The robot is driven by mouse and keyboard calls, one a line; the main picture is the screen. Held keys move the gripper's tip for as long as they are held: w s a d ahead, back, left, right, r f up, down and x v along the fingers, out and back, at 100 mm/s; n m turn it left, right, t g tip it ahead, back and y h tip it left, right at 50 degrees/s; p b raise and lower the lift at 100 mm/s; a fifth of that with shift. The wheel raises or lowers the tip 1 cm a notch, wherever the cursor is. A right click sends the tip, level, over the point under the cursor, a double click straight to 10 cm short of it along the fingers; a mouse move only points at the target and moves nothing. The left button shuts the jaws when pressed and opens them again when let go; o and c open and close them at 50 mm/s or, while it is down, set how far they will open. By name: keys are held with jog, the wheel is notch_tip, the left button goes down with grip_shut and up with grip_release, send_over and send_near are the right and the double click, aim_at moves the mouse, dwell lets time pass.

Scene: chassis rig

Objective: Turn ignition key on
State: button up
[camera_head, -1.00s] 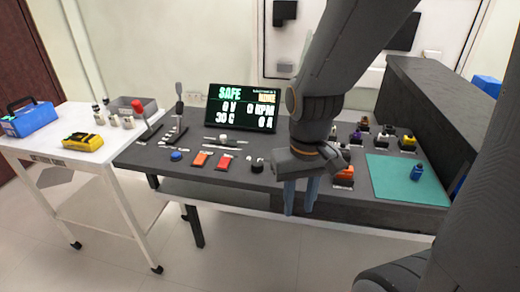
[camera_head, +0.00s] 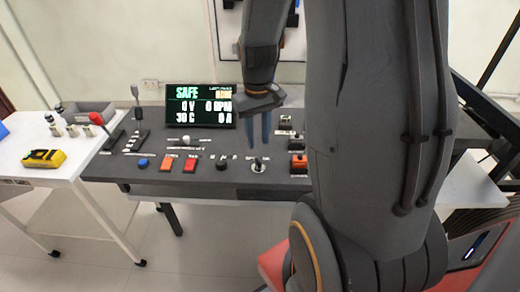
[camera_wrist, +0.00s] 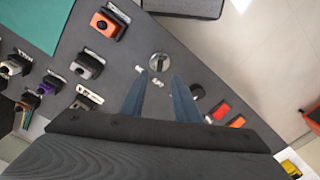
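The ignition switch (camera_head: 258,164) is a round silver disc with a small dark key part at its centre, on the dark table's front right area. It also shows in the wrist view (camera_wrist: 159,62), just beyond my fingertips. My gripper (camera_head: 258,145) points down above the switch, its two blue fingers apart with nothing between them. The wrist view also shows the gripper (camera_wrist: 159,76) open, the fingers on either side of the line to the switch. No contact is visible. The key's exact angle is too small to read.
A black knob (camera_head: 222,164), red switches (camera_head: 190,164) and a blue button (camera_head: 143,163) sit left of the ignition switch. An orange-and-black block (camera_head: 299,163) is to its right. A display (camera_head: 200,105) reading SAFE stands behind. A white cart (camera_head: 70,170) adjoins the left.

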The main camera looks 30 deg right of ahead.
aim_at(258, 160)
jog(key=shift+f+p, duration=0.6)
jog(key=shift+f, duration=3.25)
grip_shut()
